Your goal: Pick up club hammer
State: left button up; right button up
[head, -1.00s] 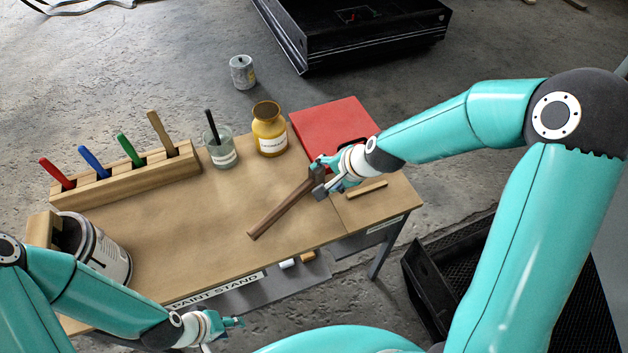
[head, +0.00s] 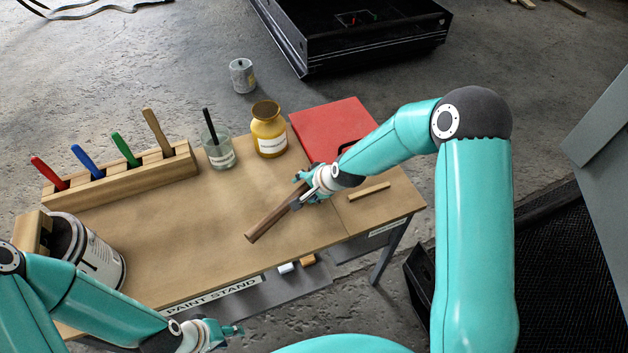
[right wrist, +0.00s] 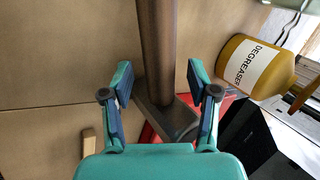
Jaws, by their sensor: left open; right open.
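The club hammer (head: 267,222) lies on the paint stand, its brown handle slanting down to the left. Its head end is mostly hidden by my right gripper (head: 302,189) in the head view. In the right wrist view the hammer handle (right wrist: 156,50) runs between the two spread fingers of my right gripper (right wrist: 160,92), with a gap on each side. The dark hammer head (right wrist: 168,118) shows just below, between the fingers. My left gripper (head: 228,331) is open and empty near the front edge of the stand, away from the hammer.
The stand top (head: 185,235) is clear left of the hammer. A red case (head: 325,125), a yellow degreaser bottle (head: 268,130), a glass jar (head: 219,150) and a wooden rack (head: 130,180) stand behind. A paint can (head: 95,255) is at left; a short wooden stick (head: 369,192) lies right.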

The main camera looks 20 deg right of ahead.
jog(key=shift+w+a+f, duration=0.1)
jog(key=shift+w+f, duration=0.05)
jog(key=shift+f, duration=0.15)
jog(key=shift+c, duration=0.2)
grip_shut()
jog(key=shift+w+r, duration=0.1)
jog(key=shift+r, duration=0.05)
jog(key=shift+r, duration=0.15)
